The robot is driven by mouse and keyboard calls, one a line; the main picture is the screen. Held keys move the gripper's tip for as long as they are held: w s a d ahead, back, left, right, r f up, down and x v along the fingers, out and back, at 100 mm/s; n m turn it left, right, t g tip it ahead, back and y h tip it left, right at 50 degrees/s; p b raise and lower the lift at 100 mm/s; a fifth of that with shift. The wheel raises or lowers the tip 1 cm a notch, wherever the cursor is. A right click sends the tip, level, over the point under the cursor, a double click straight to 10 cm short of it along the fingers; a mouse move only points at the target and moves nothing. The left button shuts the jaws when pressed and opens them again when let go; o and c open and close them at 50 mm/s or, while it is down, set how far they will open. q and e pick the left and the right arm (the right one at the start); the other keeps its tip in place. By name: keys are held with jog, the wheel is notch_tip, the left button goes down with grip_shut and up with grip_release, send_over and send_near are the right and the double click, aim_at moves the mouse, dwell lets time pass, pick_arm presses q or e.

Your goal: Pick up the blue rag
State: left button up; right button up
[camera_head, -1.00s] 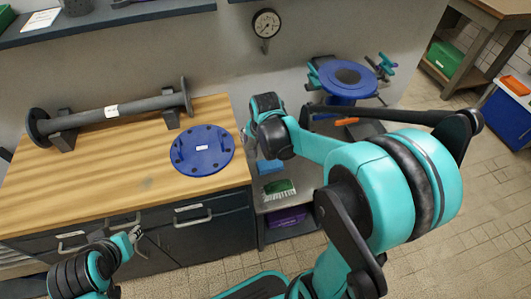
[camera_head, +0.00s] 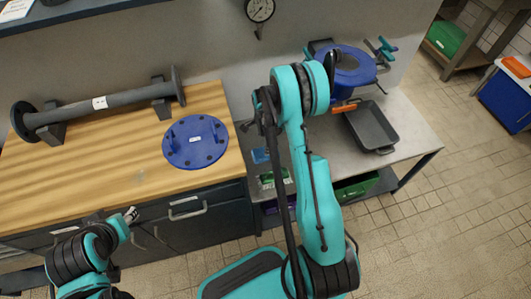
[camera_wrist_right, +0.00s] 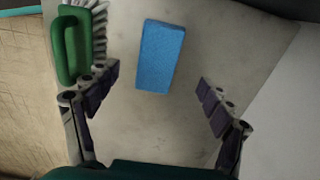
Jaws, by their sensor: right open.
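The blue rag (camera_wrist_right: 161,56) shows in the right wrist view as a flat blue rectangle on a pale grey surface. In the head view a small blue patch (camera_head: 261,155) of it shows beside my right arm. My right gripper (camera_wrist_right: 158,80) is open and empty; in the wrist view the rag lies ahead, between the lines of its fingers. In the head view my right gripper (camera_head: 257,112) is small and partly hidden by its own arm. My left gripper (camera_head: 131,215) is low at left, by the drawer fronts, and too small to read.
A green-handled brush (camera_wrist_right: 75,45) lies left of the rag, close to the left finger. On the grey bench stand a blue flanged part (camera_head: 345,65) and a dark tray (camera_head: 372,128). The wooden worktop (camera_head: 100,165) holds a blue disc (camera_head: 195,141) and a pipe (camera_head: 100,103).

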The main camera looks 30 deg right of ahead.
jog(key=f+b, duration=0.1)
jog(key=f, duration=0.1)
jog(key=f+b, duration=0.1)
jog(key=f, duration=0.1)
jog(key=f+b, duration=0.1)
jog(key=f, duration=0.1)
jog(key=shift+s+d+f, duration=0.15)
jog(key=shift+d+f, duration=0.25)
jog(key=shift+r, duration=0.1)
jog(key=shift+c, duration=0.4)
jog(key=c, duration=1.2)
